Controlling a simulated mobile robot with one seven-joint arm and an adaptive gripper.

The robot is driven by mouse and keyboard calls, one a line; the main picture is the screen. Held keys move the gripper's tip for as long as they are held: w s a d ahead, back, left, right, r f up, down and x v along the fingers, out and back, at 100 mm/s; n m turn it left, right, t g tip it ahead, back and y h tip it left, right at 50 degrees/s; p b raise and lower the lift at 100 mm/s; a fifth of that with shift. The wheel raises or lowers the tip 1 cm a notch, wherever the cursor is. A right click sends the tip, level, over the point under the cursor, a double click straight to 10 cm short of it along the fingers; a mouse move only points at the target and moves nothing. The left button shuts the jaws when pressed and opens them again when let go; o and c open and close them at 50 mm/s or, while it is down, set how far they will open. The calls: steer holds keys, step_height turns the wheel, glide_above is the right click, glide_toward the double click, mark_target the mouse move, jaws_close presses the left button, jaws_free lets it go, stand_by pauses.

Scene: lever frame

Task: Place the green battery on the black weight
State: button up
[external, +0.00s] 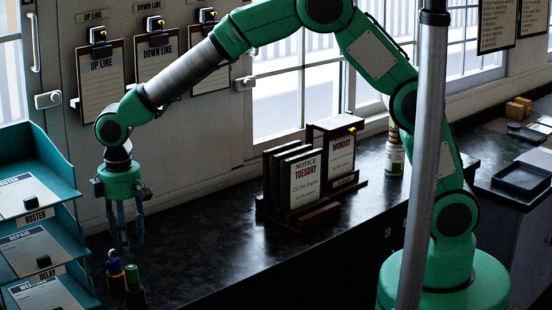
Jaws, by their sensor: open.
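A green-topped cylinder (133,279), which looks like the green battery, stands upright on the dark counter at the lower left. A similar cylinder with a blue body and yellow band (116,272) stands just left of it. My gripper (126,243) points down above the two, open and empty, with its fingers apart and a small gap above the green one. I cannot tell which is meant.
The teal rack (60,206) rises close to the left of my gripper. Wooden notice holders (299,190) and a bottle (394,156) stand farther right on the counter (208,249). The counter between is clear. Clipboards (101,82) hang on the wall behind.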

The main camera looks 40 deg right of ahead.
mark_target(133, 266)
steer(key=shift+r, duration=1.3)
steer(key=shift+d, duration=0.1)
steer(key=d+r+m+t, duration=0.1)
steer(key=d+r+m, duration=0.1)
steer(key=d+r, duration=0.6)
steer(key=d+r+m+t+y, duration=0.1)
steer(key=d+r, duration=0.3)
steer(key=d, duration=0.8)
steer(key=d+r+m, duration=0.2)
steer(key=d+r, duration=0.4)
steer(key=d, duration=0.3)
steer(key=s+d+r+m+t, duration=0.1)
steer(key=s+d+m, duration=0.2)
steer(key=s+d, duration=0.7)
steer(key=s+d+m+t+h, duration=0.1)
steer(key=s+d+m+t, duration=0.1)
steer(key=s+d, duration=0.8)
steer(key=d, duration=0.5)
steer(key=shift+s+d+r+m+t, duration=0.15)
steer(key=shift+s+r+m+t, duration=0.15)
steer(key=shift+s+r+m, duration=0.1)
